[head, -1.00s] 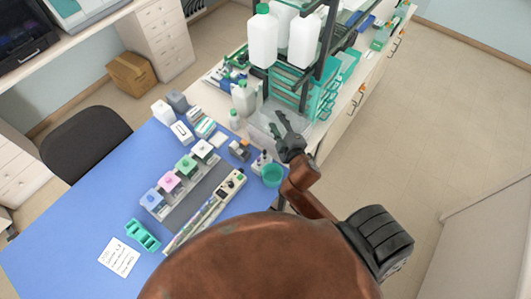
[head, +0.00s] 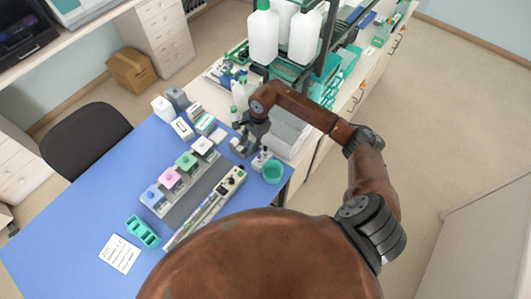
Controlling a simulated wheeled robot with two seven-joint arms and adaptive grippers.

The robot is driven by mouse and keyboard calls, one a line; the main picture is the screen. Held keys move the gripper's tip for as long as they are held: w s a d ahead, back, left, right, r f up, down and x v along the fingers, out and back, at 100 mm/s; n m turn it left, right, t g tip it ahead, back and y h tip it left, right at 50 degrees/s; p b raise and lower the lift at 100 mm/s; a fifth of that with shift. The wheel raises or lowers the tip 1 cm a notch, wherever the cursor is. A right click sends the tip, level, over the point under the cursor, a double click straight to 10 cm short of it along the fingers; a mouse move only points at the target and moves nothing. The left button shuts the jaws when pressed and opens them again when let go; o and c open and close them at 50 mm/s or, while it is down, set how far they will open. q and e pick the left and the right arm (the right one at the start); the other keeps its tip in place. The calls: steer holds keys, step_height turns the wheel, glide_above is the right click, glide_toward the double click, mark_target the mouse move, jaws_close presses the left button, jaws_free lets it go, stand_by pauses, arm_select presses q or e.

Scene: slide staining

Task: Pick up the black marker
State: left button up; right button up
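I cannot make out the black marker for certain at this size. My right gripper (head: 243,142) points down over the far right part of the blue mat (head: 95,215), above the spot of a small grey-brown item that it now largely covers. Its fingers are small and dark, so I cannot tell whether they are open or shut, or whether they touch anything. A long narrow tray (head: 229,187) with thin rod-like items lies nearer to me. My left gripper is not in view.
A row of staining jars with blue, pink (head: 169,177) and green lids stands left of the tray. A teal cup (head: 272,172) and a small bottle (head: 261,159) stand close right of the gripper. Large white jugs (head: 264,36) stand behind. The mat's left part is clear.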

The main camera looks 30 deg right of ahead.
mark_target(265, 147)
steer(key=d+h, duration=0.1)
steer(key=d, duration=0.2)
steer(key=d+h, duration=0.1)
steer(key=d, duration=0.2)
steer(key=shift+s+d+g, duration=0.15)
steer(key=shift+d+g, duration=0.1)
steer(key=shift+g, duration=0.15)
steer(key=f+p, duration=0.1)
steer(key=f, duration=0.1)
steer(key=f+p, duration=0.1)
steer(key=f, duration=0.1)
steer(key=s+f+p, duration=0.1)
steer(key=f, duration=0.1)
steer(key=shift+d+f, duration=0.1)
steer(key=shift+f, duration=0.25)
steer(key=shift+w+f, duration=0.15)
steer(key=shift+f, duration=0.15)
steer(key=shift+c, duration=0.5)
jaws_close()
